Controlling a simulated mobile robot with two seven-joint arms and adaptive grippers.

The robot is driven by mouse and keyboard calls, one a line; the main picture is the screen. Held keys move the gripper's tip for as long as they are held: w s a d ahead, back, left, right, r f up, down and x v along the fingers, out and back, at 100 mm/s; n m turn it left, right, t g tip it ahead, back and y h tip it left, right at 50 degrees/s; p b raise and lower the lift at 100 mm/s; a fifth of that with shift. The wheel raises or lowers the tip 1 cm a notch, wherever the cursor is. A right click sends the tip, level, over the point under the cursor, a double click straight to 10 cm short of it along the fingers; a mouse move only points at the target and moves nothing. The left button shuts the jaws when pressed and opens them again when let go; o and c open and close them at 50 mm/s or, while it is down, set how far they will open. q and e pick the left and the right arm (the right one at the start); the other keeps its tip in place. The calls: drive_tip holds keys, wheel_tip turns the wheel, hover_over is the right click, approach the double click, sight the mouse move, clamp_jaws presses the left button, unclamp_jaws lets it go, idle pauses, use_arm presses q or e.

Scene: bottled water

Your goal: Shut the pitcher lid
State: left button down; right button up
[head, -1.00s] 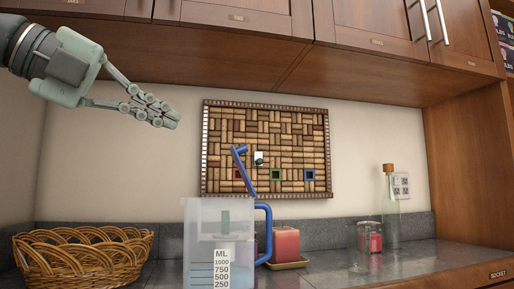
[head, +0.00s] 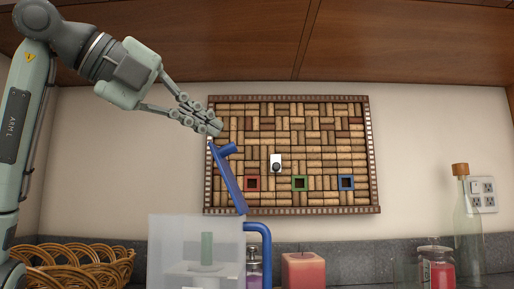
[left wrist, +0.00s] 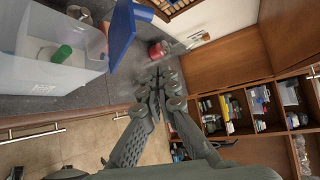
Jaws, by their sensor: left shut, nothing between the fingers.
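The clear pitcher (head: 170,250) stands on the counter at the bottom of the head view, with a blue handle (head: 262,236) on its right. Its blue lid (head: 229,180) stands open, tilted up and to the left from the handle side. A green piece (head: 207,248) shows inside the pitcher. My left gripper (head: 216,127) is shut and empty, just above the top of the lid; whether it touches is unclear. In the left wrist view the shut fingers (left wrist: 157,75) are to the right of the lid (left wrist: 122,32) and pitcher (left wrist: 50,45). My right gripper is not in view.
A wicker basket (head: 75,266) is left of the pitcher. A red candle (head: 303,270), a jar (head: 437,270) and a corked bottle (head: 468,225) stand to the right. A cork board (head: 330,140) hangs behind, below wooden cabinets (head: 400,40).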

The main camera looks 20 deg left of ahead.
use_arm(q)
drive_tip(key=p, duration=0.1)
hover_over(232, 186)
drive_tip(key=d, duration=0.1)
drive_tip(key=shift+f, duration=0.9)
drive_tip(key=shift+w+a+r, duration=0.1)
drive_tip(key=shift+w+a, duration=0.1)
drive_tip(key=shift+a, duration=0.15)
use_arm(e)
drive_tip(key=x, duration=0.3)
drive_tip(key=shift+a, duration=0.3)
use_arm(q)
drive_tip(key=shift+a, duration=0.15)
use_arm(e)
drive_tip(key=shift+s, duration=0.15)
